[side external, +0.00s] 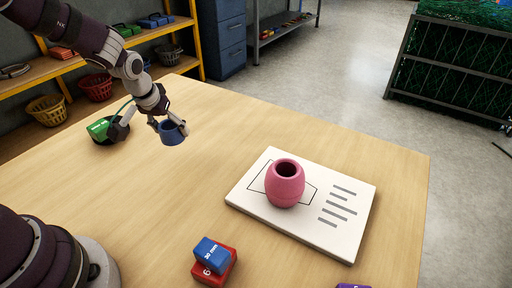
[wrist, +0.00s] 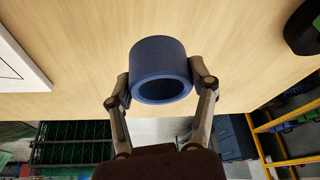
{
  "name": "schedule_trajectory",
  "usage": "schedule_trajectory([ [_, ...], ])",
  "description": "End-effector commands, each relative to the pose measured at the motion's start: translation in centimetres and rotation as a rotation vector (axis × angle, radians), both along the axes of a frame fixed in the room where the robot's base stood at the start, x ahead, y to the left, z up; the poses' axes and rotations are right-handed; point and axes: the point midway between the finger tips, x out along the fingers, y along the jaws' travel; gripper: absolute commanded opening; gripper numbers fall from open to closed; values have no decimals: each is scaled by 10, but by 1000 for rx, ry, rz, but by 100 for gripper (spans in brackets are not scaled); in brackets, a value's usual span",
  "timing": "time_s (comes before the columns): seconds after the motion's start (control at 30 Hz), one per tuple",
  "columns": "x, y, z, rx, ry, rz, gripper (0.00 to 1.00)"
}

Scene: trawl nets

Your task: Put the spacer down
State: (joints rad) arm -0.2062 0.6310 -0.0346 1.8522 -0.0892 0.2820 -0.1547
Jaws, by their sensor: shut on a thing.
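The spacer is a short dark blue ring (side external: 173,133). My gripper (side external: 168,123) is shut on it and holds it above the wooden table, left of the white board. In the wrist view the spacer (wrist: 160,66) sits between the two fingers (wrist: 161,88), one on each side, with its round opening partly facing the camera. The underside of the spacer and its exact height above the table cannot be told.
A pink float (side external: 285,184) stands on a white board (side external: 348,228) with printed lines. A blue block (side external: 212,254) lies on a red block (side external: 222,270) near the front. A green block (side external: 99,130) and a dark round object (side external: 119,130) are at the left edge.

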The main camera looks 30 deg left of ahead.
Motion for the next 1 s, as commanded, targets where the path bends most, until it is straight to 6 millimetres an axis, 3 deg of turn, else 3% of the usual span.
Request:
schedule_trajectory([
  [0.03,19,-8,0,-3,-2,-50,21],
  [0.2,74,-41,7,-11,-1,-243,21],
  [0.4,113,-83,17,-7,-4,-463,21],
  [0.7,124,-114,24,5,-9,-634,21],
  [1.0,123,-115,-32,7,-8,-641,21],
])
